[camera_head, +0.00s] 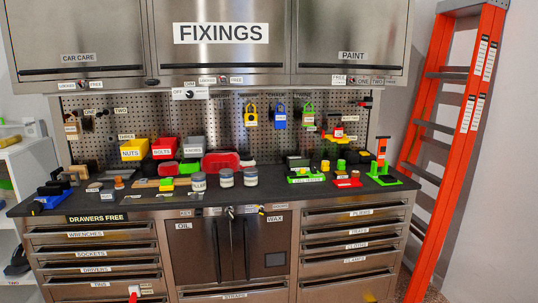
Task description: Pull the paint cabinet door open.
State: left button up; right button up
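The paint cabinet door (352,30) is the right-hand steel door of the upper row, with a "PAINT" label (351,56). A long dark handle bar (347,69) runs along its lower edge. The door looks shut and flush with its neighbour. Under it is a small strip with a dial (351,80) and labels that read "FREE", "ONE" and "TWO", with a further label partly legible. I cannot tell from this view which label the dial points at. Neither of my grippers shows in the head view.
The "FIXINGS" door (225,60) is left of the paint door, and "CAR CARE" (76,57) is further left. An orange ladder (462,125) leans at the right. The dark worktop (270,190) carries bins, jars and blocks. Space before the upper doors looks clear.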

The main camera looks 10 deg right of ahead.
aim_at(360, 37)
jog(key=i+l, duration=0.25)
jog(key=l, duration=0.15)
jog(key=i+l, duration=0.25)
jog(key=l, duration=0.2)
jog(key=i+l, duration=0.25)
jog(key=l, duration=0.15)
